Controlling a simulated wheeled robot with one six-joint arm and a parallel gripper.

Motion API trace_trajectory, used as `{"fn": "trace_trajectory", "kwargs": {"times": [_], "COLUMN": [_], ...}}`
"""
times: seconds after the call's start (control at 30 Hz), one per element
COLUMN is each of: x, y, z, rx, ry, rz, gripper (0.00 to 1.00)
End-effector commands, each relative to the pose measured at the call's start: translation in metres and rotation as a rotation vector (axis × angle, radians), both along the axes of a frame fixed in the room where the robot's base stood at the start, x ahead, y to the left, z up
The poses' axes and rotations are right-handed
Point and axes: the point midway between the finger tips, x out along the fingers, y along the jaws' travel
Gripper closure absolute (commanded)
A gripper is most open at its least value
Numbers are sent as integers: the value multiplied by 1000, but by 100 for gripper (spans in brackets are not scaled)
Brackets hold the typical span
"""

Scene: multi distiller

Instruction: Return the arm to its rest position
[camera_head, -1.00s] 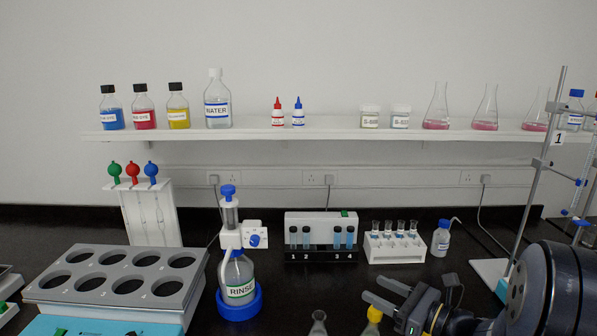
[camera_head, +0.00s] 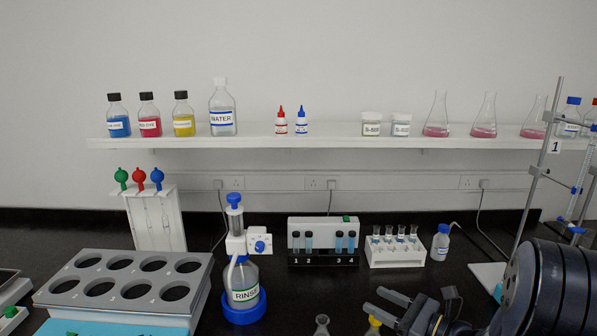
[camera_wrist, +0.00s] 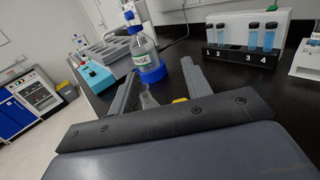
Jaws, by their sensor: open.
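My gripper (camera_head: 381,300) is at the lower right of the head view, with its two grey fingers spread apart, pointing left. No object shows between the fingers. In the wrist view my gripper (camera_wrist: 158,78) also shows its fingers apart, with the bench beyond them. My dark arm fills the lower right corner of the head view. A small clear flask (camera_head: 321,326) and a yellow-topped piece (camera_head: 374,325) show at the bottom edge near the fingers, mostly cut off.
The RINSE bottle (camera_head: 243,282) stands in a blue ring left of my gripper. Behind are a numbered vial rack (camera_head: 323,258), a white tube rack (camera_head: 396,259) and a blue-capped bottle (camera_head: 440,242). A grey multi-hole block (camera_head: 125,285) is at left. A metal stand (camera_head: 525,205) rises at right.

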Motion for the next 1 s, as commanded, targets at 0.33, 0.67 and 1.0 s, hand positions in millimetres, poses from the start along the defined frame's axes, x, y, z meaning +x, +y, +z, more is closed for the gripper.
{"fn": "trace_trajectory", "kwargs": {"times": [0.33, 0.67, 1.0], "x": [4, 3, -15], "y": [17, 18, 44], "z": [0, -1, -14], "rx": [-1, -2, -42], "ry": [1, 2, 20], "rz": [0, 3, 67], "gripper": [53, 53, 53]}}
